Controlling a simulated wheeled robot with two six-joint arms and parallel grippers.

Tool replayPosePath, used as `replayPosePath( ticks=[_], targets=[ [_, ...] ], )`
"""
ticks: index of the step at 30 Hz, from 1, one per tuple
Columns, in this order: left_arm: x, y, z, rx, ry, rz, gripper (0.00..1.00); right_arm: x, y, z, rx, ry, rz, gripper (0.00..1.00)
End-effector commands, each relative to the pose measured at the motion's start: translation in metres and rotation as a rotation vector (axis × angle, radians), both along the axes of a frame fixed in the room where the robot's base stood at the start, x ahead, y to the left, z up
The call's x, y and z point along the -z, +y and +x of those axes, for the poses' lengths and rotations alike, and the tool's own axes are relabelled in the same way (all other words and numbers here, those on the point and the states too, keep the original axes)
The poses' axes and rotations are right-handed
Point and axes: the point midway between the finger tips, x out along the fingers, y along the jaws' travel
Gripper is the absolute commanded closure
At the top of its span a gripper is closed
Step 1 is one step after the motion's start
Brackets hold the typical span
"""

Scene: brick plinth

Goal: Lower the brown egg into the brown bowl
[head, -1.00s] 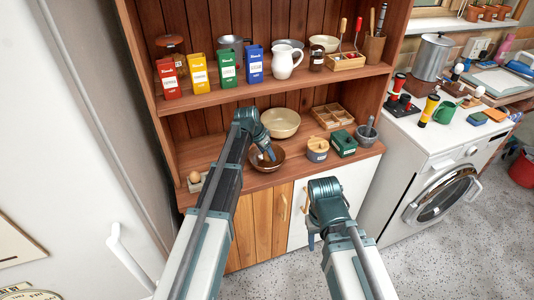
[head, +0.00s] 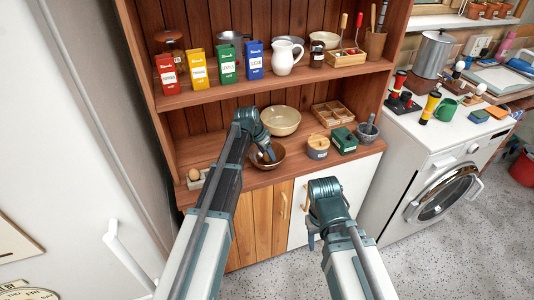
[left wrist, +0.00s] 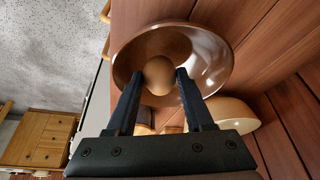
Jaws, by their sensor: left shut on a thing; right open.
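The brown bowl (head: 280,163) stands on the lower shelf of the wooden cabinet, and its shiny inside shows in the left wrist view (left wrist: 205,52). My left gripper (head: 267,155) reaches down over the bowl. In the left wrist view, my left gripper (left wrist: 156,84) is shut on the brown egg (left wrist: 158,74), with a fingertip on each side. The egg is seen against the inside of the bowl; I cannot tell whether it touches the bottom. In the head view the held egg is hidden. My right gripper (head: 313,240) is open and empty, in front of the white cabinet door.
A cream bowl (head: 281,121) stands behind the brown bowl. To the right are a lidded pot (head: 317,148), a green box (head: 344,140) and a mortar (head: 367,132). Another egg (head: 194,174) rests in a pale holder at the left. Colored tins (head: 198,67) line the upper shelf.

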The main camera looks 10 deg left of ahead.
Motion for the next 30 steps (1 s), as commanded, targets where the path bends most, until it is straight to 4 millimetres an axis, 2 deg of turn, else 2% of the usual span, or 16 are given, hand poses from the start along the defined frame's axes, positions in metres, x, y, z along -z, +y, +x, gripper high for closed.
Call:
replayPosePath(
  ticks=[30],
  targets=[
    [0.015, 0.000, 0.000, 0.000, 0.000, 0.000, 0.66, 0.015, 0.000, 0.000, 0.000, 0.000, 0.000, 0.50]
  ],
)
